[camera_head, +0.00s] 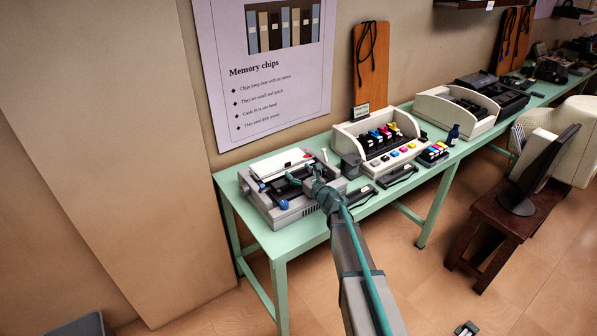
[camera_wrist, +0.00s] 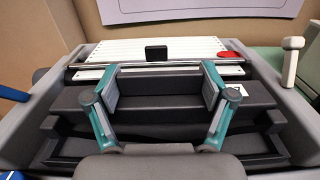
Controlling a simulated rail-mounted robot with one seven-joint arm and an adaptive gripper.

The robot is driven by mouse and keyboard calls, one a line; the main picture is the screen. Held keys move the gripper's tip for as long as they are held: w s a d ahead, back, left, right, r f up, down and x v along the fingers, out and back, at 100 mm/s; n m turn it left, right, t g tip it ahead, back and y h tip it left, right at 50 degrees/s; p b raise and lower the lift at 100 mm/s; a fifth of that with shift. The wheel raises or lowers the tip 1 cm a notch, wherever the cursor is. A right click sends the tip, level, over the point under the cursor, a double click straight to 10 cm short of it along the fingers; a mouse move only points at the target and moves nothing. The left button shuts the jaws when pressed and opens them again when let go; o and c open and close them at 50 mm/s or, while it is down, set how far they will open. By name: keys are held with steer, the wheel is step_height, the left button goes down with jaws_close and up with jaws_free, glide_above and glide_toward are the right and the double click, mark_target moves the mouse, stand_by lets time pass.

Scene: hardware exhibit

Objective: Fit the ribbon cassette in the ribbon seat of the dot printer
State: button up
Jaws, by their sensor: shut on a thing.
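The dot printer (camera_head: 312,207) is a grey, open-topped machine at the near left end of the green table. My gripper (camera_head: 305,182) is over its open top. In the wrist view my gripper (camera_wrist: 162,88) has its two teal fingers apart, shut on the dark ribbon cassette (camera_wrist: 160,87). The cassette lies crosswise inside the printer's side walls, in front of the paper bar. The ribbon seat is dark too and largely hidden under the cassette and my gripper, so I cannot tell whether the cassette is fully down.
A small black block (camera_wrist: 156,53) and a red oval (camera_wrist: 230,54) are at the printer's back. A white inkjet printer (camera_head: 378,140) with coloured cartridges stands to the right, with a dark cup (camera_head: 351,166) and dark bars nearby. A poster (camera_head: 265,70) hangs behind.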

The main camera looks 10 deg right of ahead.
steer(key=shift+s+f+b, duration=0.15)
steer(key=shift+f+b, duration=0.55)
steer(key=shift+b, duration=0.4)
steer(key=o, duration=1.1)
steer(key=shift+f, duration=0.1)
steer(key=shift+s, duration=0.1)
steer(key=shift+r+p, duration=0.65)
steer(key=shift+p, duration=0.45)
steer(key=b+v, duration=0.4)
steer(key=v, duration=0.7)
steer(key=shift+s+d+r, duration=0.2)
steer(key=shift+s, duration=0.05)
